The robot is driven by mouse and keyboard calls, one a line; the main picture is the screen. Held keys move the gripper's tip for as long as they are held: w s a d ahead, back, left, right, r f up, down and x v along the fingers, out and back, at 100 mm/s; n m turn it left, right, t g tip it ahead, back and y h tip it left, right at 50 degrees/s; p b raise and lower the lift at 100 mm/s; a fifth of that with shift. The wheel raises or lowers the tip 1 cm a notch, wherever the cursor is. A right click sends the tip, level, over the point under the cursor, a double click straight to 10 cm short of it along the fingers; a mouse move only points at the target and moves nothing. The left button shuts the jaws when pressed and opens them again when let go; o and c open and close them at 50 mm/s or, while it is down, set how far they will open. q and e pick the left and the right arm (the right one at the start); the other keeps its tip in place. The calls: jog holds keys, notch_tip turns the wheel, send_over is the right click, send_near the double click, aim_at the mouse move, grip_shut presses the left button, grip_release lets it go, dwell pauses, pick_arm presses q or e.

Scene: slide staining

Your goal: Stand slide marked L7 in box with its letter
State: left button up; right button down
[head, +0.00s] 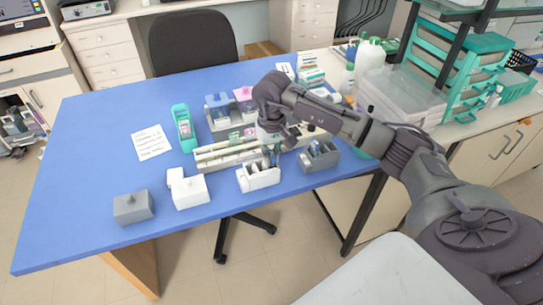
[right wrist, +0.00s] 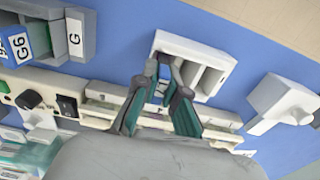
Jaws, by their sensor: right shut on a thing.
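My right gripper (head: 272,152) points down over the open white slotted box (head: 260,179) near the table's front edge. In the right wrist view its fingertips (right wrist: 166,80) are closed on a thin slide with a blue end (right wrist: 163,90), at the near side of the white box (right wrist: 196,63). The marking on the slide cannot be read, and the fingers hide most of it. I cannot tell whether its lower edge is inside a slot. No letter shows on the white box. The open grey box (head: 320,158) holds slides, one reading G6, and bears a G label (right wrist: 74,38). My left gripper is not in view.
A long cream rack (head: 222,154) stands just behind the boxes. A white lidded block (head: 190,191) and a grey one (head: 133,207) stand to the left. Bottles and trays crowd the back right. The table's left part is clear around a paper sheet (head: 151,143).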

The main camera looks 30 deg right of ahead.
jog(key=shift+f, duration=0.1)
jog(key=c, duration=1.2)
grip_release()
notch_tip(320, 180, up, 12)
jog(key=shift+s+r, duration=0.1)
